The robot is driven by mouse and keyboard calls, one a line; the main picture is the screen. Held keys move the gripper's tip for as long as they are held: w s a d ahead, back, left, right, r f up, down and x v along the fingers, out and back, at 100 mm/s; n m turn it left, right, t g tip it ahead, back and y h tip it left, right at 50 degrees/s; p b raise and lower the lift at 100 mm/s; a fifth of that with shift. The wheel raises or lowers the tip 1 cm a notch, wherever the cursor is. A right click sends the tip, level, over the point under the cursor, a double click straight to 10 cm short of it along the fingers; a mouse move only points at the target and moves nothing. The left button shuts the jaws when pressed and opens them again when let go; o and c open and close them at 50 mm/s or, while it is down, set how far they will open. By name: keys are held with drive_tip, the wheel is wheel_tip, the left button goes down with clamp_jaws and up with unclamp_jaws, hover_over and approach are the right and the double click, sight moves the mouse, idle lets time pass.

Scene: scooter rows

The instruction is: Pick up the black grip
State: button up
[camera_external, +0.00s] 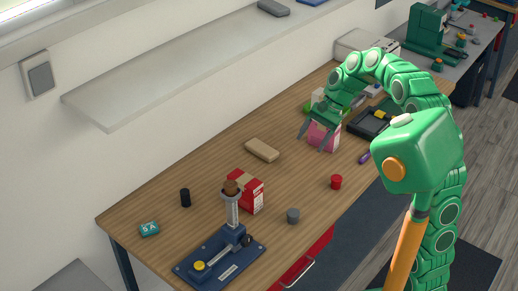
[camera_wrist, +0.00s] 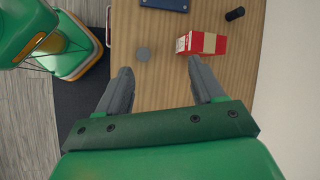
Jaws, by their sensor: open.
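The black grip (camera_external: 185,198) is a small dark cylinder standing upright on the wooden bench, near its left end by the wall. In the wrist view the black grip (camera_wrist: 235,14) lies near the top edge, right of centre, beyond the red and white box. My gripper (camera_external: 313,140) is open and empty, with its fingers pointing down over the far part of the bench, well away from the grip. In the wrist view the two fingers of my gripper (camera_wrist: 159,67) are spread apart with bare bench between them.
A red and white box (camera_external: 246,190), a blue stand with a post (camera_external: 222,256), a grey cylinder (camera_external: 293,216), a red cylinder (camera_external: 336,182) and a tan block (camera_external: 262,149) stand on the bench. A teal tag (camera_external: 149,229) lies near the grip. A shelf (camera_external: 180,75) overhangs along the wall.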

sight(185, 193)
drive_tip(key=w+a+f+m+g+y, duration=0.1)
drive_tip(key=w+a+y, duration=0.1)
drive_tip(key=w+a, duration=0.5)
drive_tip(key=w+a+m+g+y, duration=0.1)
drive_tip(key=w+a+m, duration=0.15)
drive_tip(key=a, duration=0.85)
drive_tip(key=w+a+f+m+g+y, duration=0.1)
drive_tip(key=a+f, duration=0.2)
drive_tip(key=a, duration=0.6)
drive_tip(key=w+a+f+m+g+y, duration=0.1)
drive_tip(key=w+a+f+g, duration=0.15)
drive_tip(key=a, duration=0.65)
drive_tip(key=shift+t, duration=0.35)
drive_tip(key=f, duration=1.9)
drive_tip(key=shift+s, duration=0.35)
drive_tip(key=shift+x, duration=3.85)
drive_tip(key=shift+w, duration=0.1)
drive_tip(key=shift+c, duration=0.2)
drive_tip(key=c, duration=1)
drive_tip(key=shift+r, duration=0.1)
drive_tip(key=shift+c, duration=0.2)
